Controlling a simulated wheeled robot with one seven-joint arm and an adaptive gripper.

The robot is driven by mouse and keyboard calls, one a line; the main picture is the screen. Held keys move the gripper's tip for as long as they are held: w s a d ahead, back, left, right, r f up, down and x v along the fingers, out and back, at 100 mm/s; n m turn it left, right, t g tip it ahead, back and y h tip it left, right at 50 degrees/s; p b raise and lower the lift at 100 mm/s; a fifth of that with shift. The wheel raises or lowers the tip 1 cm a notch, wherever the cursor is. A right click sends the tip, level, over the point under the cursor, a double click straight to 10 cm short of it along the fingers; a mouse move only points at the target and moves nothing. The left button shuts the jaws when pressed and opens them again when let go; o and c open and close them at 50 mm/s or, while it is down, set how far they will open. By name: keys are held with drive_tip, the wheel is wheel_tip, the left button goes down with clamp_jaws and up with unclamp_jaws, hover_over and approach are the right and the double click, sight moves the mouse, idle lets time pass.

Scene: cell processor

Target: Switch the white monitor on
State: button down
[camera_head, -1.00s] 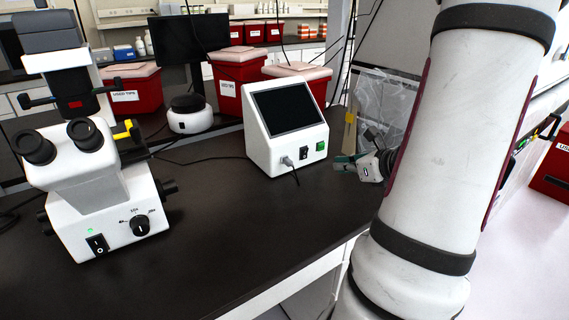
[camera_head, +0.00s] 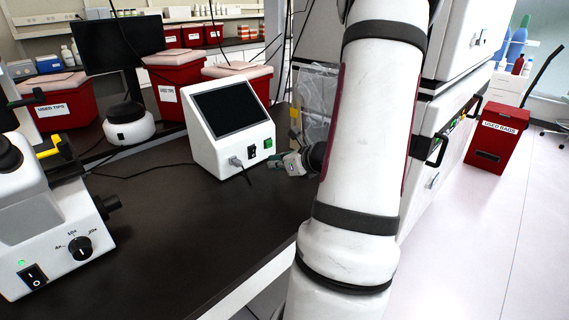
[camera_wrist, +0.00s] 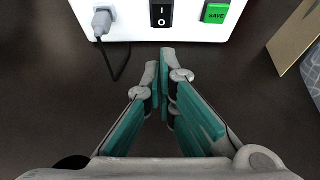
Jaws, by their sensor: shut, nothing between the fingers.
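The white monitor (camera_head: 205,153) stands on the dark bench, its slanted screen (camera_head: 230,108) black. Its lower front carries a grey plug with a cable, a black rocker switch (camera_head: 251,152) marked I and O, and a green SAVE button (camera_head: 268,143). In the wrist view the switch (camera_wrist: 162,14) is at the top centre, between the plug (camera_wrist: 102,22) and the green button (camera_wrist: 215,12). My gripper (camera_wrist: 163,58) is shut and empty, its tips pointing at the monitor's front just below the switch, apparently short of it. In the head view my gripper (camera_head: 277,163) is beside the monitor's front right.
A microscope (camera_head: 45,215) stands at the left of the bench (camera_head: 180,225). Red bins (camera_head: 178,85) and a small white round device (camera_head: 129,125) are behind. A clear bag (camera_head: 314,100) hangs to the right. The bench front is clear.

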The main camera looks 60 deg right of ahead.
sight(253, 151)
drive_tip(key=w, duration=0.2)
drive_tip(key=w+d, duration=0.1)
drive_tip(key=w, duration=0.1)
drive_tip(key=shift+f, duration=0.2)
drive_tip(key=shift+w+d+r, duration=0.1)
drive_tip(key=shift+w+r, duration=0.05)
drive_tip(key=shift+w, duration=0.3)
drive_tip(key=shift+w+d+r, duration=0.1)
drive_tip(key=shift+w, duration=0.35)
drive_tip(key=shift+p, duration=0.3)
drive_tip(key=shift+w+r+g+p, duration=0.3)
drive_tip(key=shift+r+p, duration=0.1)
drive_tip(key=shift+p, duration=0.4)
drive_tip(key=shift+f, duration=0.2)
drive_tip(key=shift+r, duration=0.15)
drive_tip(key=shift+r+p, duration=0.4)
drive_tip(key=shift+r, duration=0.25)
